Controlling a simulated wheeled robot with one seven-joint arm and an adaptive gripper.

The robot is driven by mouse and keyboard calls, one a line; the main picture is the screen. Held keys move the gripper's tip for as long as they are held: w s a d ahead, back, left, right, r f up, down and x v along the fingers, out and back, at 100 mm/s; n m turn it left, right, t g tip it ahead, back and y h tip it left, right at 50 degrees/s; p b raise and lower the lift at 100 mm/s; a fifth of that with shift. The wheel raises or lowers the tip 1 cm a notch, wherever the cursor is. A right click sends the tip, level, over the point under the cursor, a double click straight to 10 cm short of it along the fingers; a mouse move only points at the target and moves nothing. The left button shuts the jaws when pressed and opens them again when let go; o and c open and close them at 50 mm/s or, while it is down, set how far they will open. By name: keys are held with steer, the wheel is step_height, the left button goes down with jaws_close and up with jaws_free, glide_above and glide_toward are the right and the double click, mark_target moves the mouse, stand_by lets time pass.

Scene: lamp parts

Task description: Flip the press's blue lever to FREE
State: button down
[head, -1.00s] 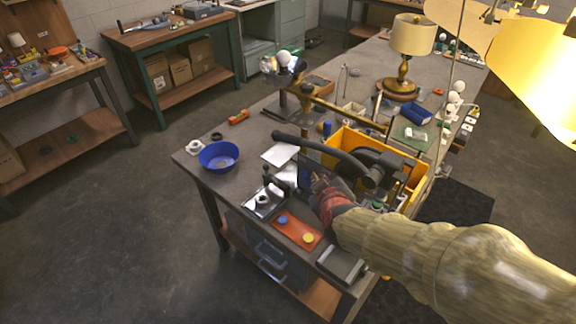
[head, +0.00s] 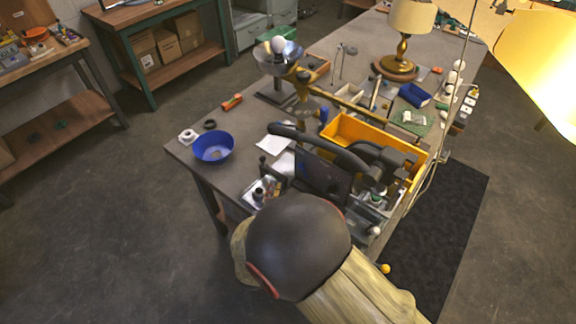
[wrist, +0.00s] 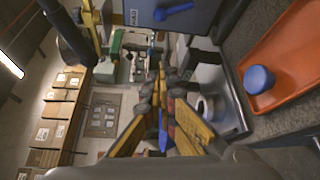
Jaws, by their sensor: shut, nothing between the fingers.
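The press (head: 322,172) stands at the near end of the bench in the head view, with a dark panel and a long black curved arm. In the wrist view, a blue lever (wrist: 174,11) sits on a grey panel (wrist: 205,14) at the top edge; I take it for the press's lever. My gripper (wrist: 164,80) is shut and empty in the middle of the wrist view, apart from the lever in the picture. My own arm hides the gripper in the head view.
An orange tray (wrist: 285,75) with a blue knob (wrist: 258,79) lies at the right in the wrist view. In the head view, a blue bowl (head: 213,147) is left of the press and a yellow bin (head: 347,128) behind it. A lamp (head: 399,55) stands farther back.

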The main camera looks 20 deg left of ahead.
mark_target(304, 172)
steer(key=shift+w, duration=0.15)
steer(key=w+b, duration=0.1)
steer(key=w, duration=0.2)
steer(key=w+b, duration=0.1)
steer(key=w, duration=0.2)
steer(key=w+a+f, duration=0.1)
steer(key=w, duration=0.2)
steer(key=shift+w+a+b, duration=0.1)
steer(key=shift+w+b, duration=0.25)
steer(key=shift+b, duration=0.05)
steer(key=d, duration=0.3)
steer(key=shift+s+r+b, duration=0.3)
steer(key=shift+s+r, duration=0.05)
steer(key=shift+s, duration=0.05)
steer(key=shift+d+r, duration=0.1)
steer(key=shift+d, duration=0.3)
steer(key=shift+a, duration=0.1)
